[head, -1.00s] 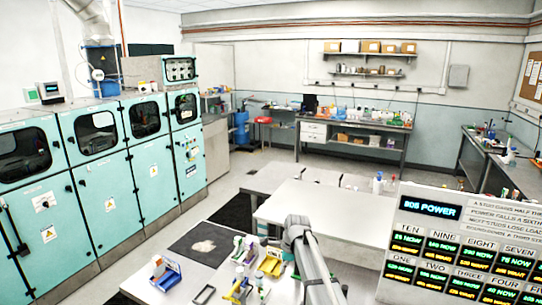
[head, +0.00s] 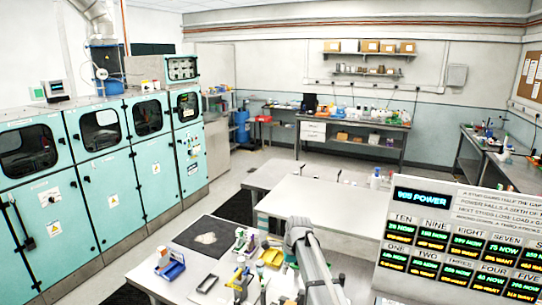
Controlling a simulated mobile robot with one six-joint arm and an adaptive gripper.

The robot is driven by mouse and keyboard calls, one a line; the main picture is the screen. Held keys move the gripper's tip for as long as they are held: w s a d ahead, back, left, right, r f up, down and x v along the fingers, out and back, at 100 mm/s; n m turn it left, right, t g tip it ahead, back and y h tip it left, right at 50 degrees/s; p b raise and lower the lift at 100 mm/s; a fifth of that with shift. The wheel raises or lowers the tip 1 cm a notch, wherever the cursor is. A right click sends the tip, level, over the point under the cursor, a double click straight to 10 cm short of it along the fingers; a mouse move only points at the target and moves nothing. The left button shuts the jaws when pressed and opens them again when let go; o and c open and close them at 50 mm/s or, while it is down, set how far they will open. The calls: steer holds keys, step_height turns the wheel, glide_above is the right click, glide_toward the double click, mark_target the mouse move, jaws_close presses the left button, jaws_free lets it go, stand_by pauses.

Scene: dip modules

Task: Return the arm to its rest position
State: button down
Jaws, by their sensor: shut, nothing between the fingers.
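Part of my arm, a grey link with a rounded joint at its top, rises from the bottom edge in the head view, right of the middle. It stands in front of the near bench (head: 150,285) and the white table (head: 365,225). My gripper cannot be made out; the frame's lower edge and the arm hide where it would be.
Small items crowd the near bench left of my arm: a blue tray (head: 172,271), a yellow tray (head: 271,257) and a dark tray (head: 207,283). A display panel (head: 455,240) fills the lower right. Teal cabinets (head: 60,215) line the left. The white table's top is mostly clear.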

steer(key=s+d+f+n+h+b, duration=0.1)
steer(key=s+d+f+n+b, duration=0.3)
steer(key=s, duration=0.4)
steer(key=s+d+f+n+b, duration=0.4)
steer(key=s+f+n, duration=0.1)
steer(key=s+n, duration=0.2)
steer(key=s+d+f+n+h+b, duration=0.1)
steer(key=s+d+f+n+b, duration=0.3)
steer(key=s+n, duration=0.2)
steer(key=s, duration=0.2)
steer(key=shift+s+f+h+b, duration=0.2)
steer(key=shift+s+h+b, duration=0.1)
steer(key=shift+s+b, duration=0.05)
